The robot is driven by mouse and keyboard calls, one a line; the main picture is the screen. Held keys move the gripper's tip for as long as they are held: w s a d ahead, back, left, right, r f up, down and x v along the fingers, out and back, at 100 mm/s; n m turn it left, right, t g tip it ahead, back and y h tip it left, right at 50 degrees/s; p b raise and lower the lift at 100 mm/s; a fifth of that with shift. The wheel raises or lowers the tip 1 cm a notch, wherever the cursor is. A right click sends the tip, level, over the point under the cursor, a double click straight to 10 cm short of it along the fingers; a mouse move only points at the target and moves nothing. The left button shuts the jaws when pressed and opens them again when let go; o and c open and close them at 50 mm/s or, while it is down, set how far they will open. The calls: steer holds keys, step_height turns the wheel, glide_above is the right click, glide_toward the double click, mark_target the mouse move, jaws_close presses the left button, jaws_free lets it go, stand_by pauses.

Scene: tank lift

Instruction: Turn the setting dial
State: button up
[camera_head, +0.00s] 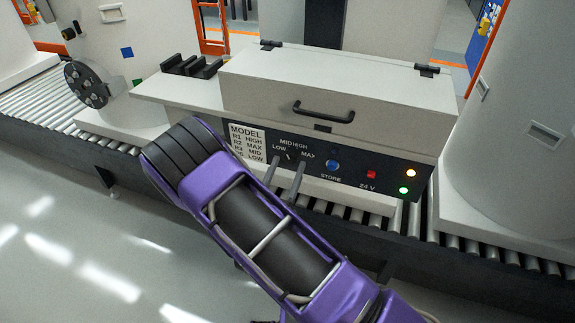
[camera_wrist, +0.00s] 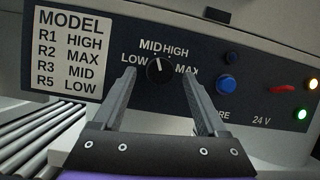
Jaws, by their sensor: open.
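The setting dial (camera_wrist: 159,72) is a small round black knob on the dark front panel of a grey box. Its white mark points up and slightly left, toward MID as far as I can tell. LOW, MID, HIGH and MAX are printed around it. My gripper (camera_wrist: 160,80) is open, its two fingers reaching toward the panel on the left and right of the dial. I cannot tell whether they touch it. In the head view my gripper (camera_head: 287,164) also straddles the dial, which shows only in small part there.
A white MODEL card (camera_wrist: 68,49) lists R1 HIGH, R2 MAX, R3 MID, R5 LOW. Right of the dial are a blue STORE button (camera_head: 333,165), a red 24 V switch (camera_head: 371,174) and two lamps (camera_head: 407,181). The lid (camera_head: 330,80) with a black handle is closed above.

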steer(key=shift+w+d+r, duration=0.15)
steer(key=shift+w, duration=0.2)
steer(key=shift+c, duration=0.2)
jaws_close()
